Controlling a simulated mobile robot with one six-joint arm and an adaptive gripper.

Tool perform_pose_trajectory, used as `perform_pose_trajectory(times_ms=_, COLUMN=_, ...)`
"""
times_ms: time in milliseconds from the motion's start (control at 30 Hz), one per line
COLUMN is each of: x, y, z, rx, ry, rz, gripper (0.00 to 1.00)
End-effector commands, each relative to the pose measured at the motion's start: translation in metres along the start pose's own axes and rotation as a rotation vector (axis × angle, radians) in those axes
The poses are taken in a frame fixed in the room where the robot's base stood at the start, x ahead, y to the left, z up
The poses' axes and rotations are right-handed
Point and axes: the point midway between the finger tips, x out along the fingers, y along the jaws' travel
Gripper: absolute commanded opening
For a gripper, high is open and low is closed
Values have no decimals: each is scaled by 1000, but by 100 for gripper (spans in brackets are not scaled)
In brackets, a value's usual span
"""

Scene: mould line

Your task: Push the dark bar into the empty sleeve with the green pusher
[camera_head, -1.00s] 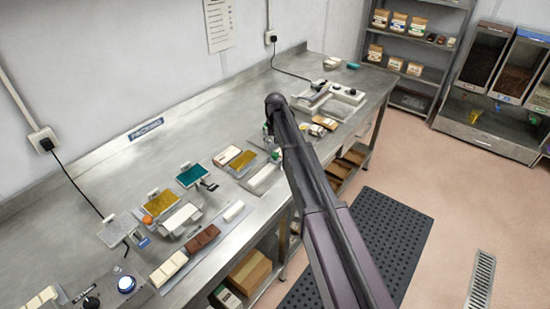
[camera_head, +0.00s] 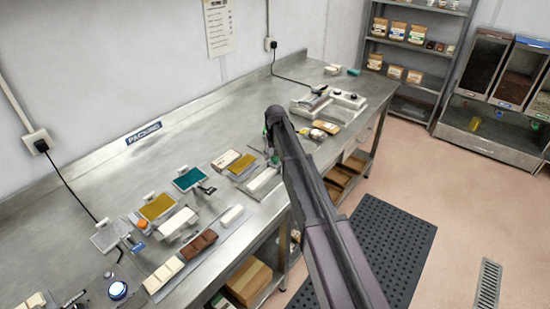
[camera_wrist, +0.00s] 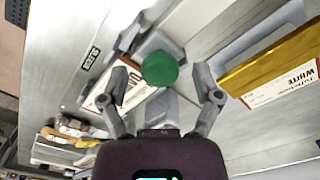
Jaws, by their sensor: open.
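The green pusher's round knob (camera_wrist: 160,69) shows in the wrist view on a grey body. My gripper (camera_wrist: 162,90) is open, one finger on each side below the knob, with visible gaps. A pale sleeve with lettering (camera_wrist: 108,97) lies behind the left finger, partly hidden; I cannot tell whether it is empty. In the head view my gripper (camera_head: 270,153) is low over the bench beside a narrow pale tray (camera_head: 262,181), largely hidden by my arm. A dark brown bar (camera_head: 199,243) lies on a mat nearer the front left; I cannot tell whether it is the task's bar.
A white device (camera_head: 343,103) stands behind right.

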Motion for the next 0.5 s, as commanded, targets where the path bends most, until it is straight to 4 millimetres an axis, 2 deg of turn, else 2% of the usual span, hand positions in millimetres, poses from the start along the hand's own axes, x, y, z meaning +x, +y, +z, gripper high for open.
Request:
perform_pose_trajectory(times_ms=67, x=0, y=0, z=0, rx=0, ry=0, rz=0, gripper=82)
perform_pose_trajectory(times_ms=333, x=0, y=0, z=0, rx=0, ry=0, rz=0, gripper=2)
perform_pose_trajectory(times_ms=500, x=0, y=0, z=1, rx=0, ry=0, rz=0, gripper=0)
